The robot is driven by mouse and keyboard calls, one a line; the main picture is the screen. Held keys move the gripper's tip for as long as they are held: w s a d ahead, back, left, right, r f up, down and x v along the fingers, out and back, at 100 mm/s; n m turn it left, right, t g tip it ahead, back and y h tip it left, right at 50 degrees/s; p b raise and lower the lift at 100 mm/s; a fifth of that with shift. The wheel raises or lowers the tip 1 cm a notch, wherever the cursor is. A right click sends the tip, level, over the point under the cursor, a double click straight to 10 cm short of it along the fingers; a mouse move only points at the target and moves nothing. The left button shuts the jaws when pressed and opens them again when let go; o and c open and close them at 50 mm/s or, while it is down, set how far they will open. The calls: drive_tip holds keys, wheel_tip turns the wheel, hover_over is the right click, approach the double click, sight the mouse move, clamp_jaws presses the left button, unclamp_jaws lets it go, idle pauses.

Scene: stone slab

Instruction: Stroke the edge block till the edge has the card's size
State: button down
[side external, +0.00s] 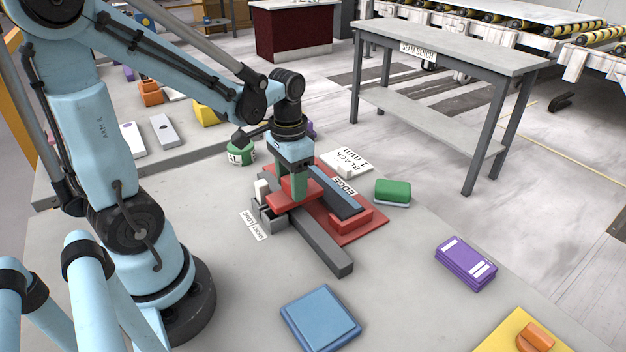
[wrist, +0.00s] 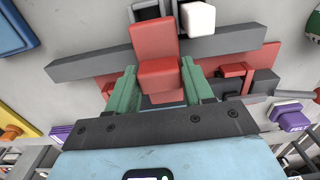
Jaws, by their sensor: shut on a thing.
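My gripper (side external: 293,186) has green fingers and is shut on a red block, the edge block (side external: 284,197). In the wrist view the red block (wrist: 156,40) sits between the two fingers of my gripper (wrist: 158,72). The block is at a long grey bar (side external: 325,252); whether it touches the bar is unclear. Beyond it, a dark slab (side external: 338,194) lies on a red base (side external: 371,230) beside an "EDGE" label (side external: 345,187). A white card (side external: 352,158) reading "BLACK 1 mm" lies behind. The slab's worked edge is partly hidden.
A white block (side external: 261,189) and a small white label (side external: 253,225) are left of the bar. A green block (side external: 393,191), purple box (side external: 466,262) and blue pad (side external: 320,316) lie around. A green can (side external: 241,152) stands behind left. Slab between blue and purple is clear.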

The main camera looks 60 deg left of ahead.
drive_tip(key=d, duration=1.4)
drive_tip(key=shift+d, duration=0.4)
drive_tip(key=c, duration=0.5)
unclamp_jaws()
drive_tip(key=shift+r, duration=0.1)
wheel_tip(320, 180, up, 12)
drive_tip(key=shift+f, duration=0.1)
drive_tip(key=shift+a, duration=0.1)
